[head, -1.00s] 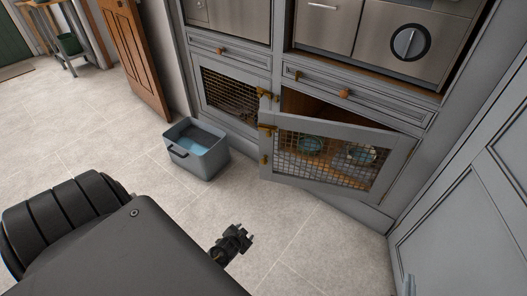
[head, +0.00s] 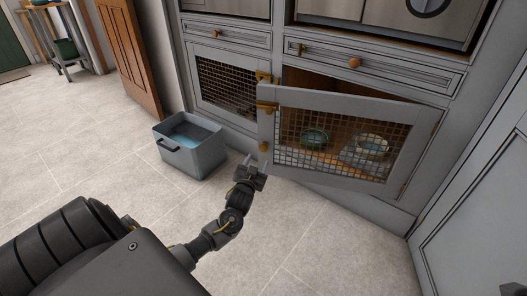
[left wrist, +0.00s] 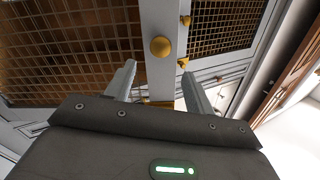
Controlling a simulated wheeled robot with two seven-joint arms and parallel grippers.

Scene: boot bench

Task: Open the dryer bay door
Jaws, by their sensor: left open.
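The dryer bay door (head: 393,183) is a grey framed door with a brass mesh panel, hinged on its right. It stands partly open, its left edge swung out from the cabinet. A round brass knob (head: 263,147) sits low on its left stile, and it also shows in the left wrist view (left wrist: 160,47). My left gripper (head: 256,165) is open and empty, just below and in front of the knob. In the left wrist view its two fingers (left wrist: 158,82) point toward the door's stile on either side of the knob, apart from it.
A grey bin (head: 192,158) with blue contents stands on the floor left of the door. Bowls (head: 315,137) show behind the mesh. Another mesh door (head: 226,88) to the left is shut. A grey panelled door (head: 478,235) stands at right. Tiled floor in front is clear.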

